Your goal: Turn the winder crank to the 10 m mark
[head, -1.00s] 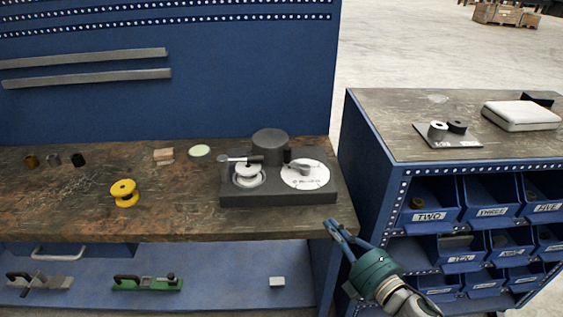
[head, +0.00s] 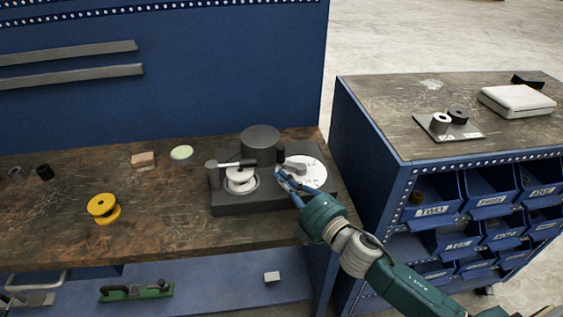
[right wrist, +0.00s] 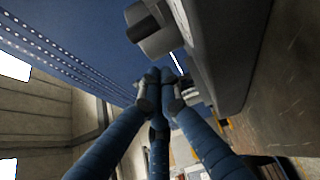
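The winder (head: 232,203) is a dark box on the workbench. On its right part is a white round dial (head: 316,174) with markings too small to read. A grey crank arm (head: 294,165) lies across the dial with a black upright knob (head: 281,154) at its left end. A white spool (head: 240,175) sits on the left part. My right gripper (head: 282,178) is over the front of the winder, just in front of the knob, apparently not around it. In the right wrist view its fingertips (right wrist: 157,76) are together with nothing visible between them. My left gripper is out of view.
A large dark cylinder (head: 260,142) stands behind the dial. A yellow spool (head: 103,209), a wooden block (head: 143,160) and a pale green disc (head: 181,153) lie on the bench to the left. A blue bin cabinet (head: 355,150) stands to the right.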

